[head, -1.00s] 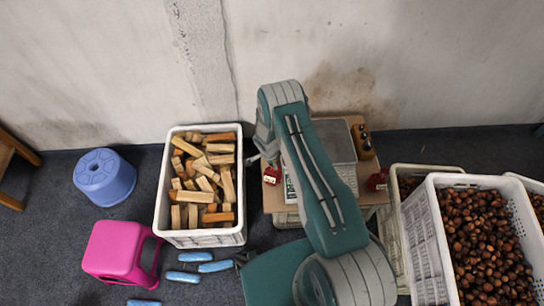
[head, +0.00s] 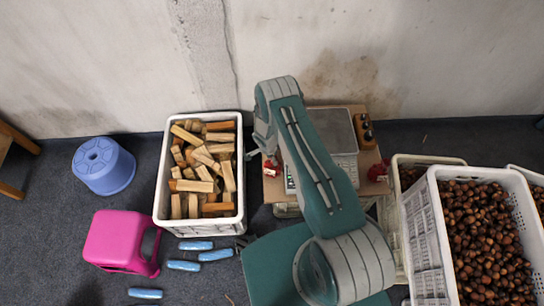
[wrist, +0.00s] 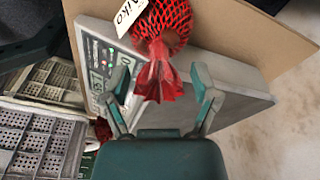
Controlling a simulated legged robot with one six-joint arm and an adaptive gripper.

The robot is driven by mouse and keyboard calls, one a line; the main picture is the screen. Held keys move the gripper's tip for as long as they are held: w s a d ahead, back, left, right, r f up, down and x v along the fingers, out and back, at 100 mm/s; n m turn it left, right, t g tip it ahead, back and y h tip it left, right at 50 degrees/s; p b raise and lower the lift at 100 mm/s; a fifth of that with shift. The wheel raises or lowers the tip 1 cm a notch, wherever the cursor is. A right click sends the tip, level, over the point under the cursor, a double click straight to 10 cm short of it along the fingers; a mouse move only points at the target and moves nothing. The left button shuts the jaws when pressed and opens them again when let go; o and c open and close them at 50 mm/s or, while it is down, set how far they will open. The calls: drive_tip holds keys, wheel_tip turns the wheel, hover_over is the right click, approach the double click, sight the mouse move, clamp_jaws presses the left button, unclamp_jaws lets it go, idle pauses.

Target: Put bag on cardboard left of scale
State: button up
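A red net bag (wrist: 168,22) with a white label lies on the brown cardboard (wrist: 215,22), beside the scale (wrist: 240,100). Its gathered red tail points between the fingers of my gripper (wrist: 160,85), which look open, with gaps on both sides of the tail. In the head view the bag (head: 273,168) sits on the cardboard (head: 274,194) at the left of the scale (head: 336,130), just below my gripper (head: 262,153). My arm hides part of the scale. Another red bag (head: 378,171) is on the right side.
A white crate of wood blocks (head: 160,205) stands left of the cardboard. White crates of chestnuts (head: 437,235) stand at the right. A pink stool (head: 118,240), a blue stool (head: 102,165) and several blue objects (head: 184,265) are on the floor. The wall is behind.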

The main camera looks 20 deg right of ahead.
drive_tip(key=shift+d+r, duration=0.1)
drive_tip(key=shift+r, duration=0.05)
drive_tip(key=shift+w+r, duration=0.1)
drive_tip(key=shift+r, duration=0.2)
wheel_tip(320, 180, up, 12)
drive_tip(key=a+f, duration=0.1)
drive_tip(key=a, duration=0.1)
wheel_tip(320, 180, up, 20)
drive_tip(key=n+t, duration=0.1)
drive_tip(key=n, duration=0.2)
hover_over(268, 164)
drive_tip(key=w+d, duration=0.1)
drive_tip(key=w, duration=0.1)
drive_tip(key=s+d+r+n+t, duration=0.1)
drive_tip(key=s+r+n, duration=0.1)
drive_tip(key=r, duration=0.6)
drive_tip(key=s+r+n, duration=0.2)
drive_tip(key=s+r, duration=0.1)
drive_tip(key=r, duration=0.4)
drive_tip(key=s+r+n+t+y, duration=0.1)
drive_tip(key=s+r+n, duration=0.3)
drive_tip(key=s+r, duration=0.4)
drive_tip(key=s+r+n+t, duration=0.2)
drive_tip(key=s+r, duration=0.6)
drive_tip(key=s, duration=0.8)
drive_tip(key=n, duration=0.2)
drive_tip(key=shift+r+n+y, duration=0.35)
drive_tip(key=shift+n+y, duration=0.05)
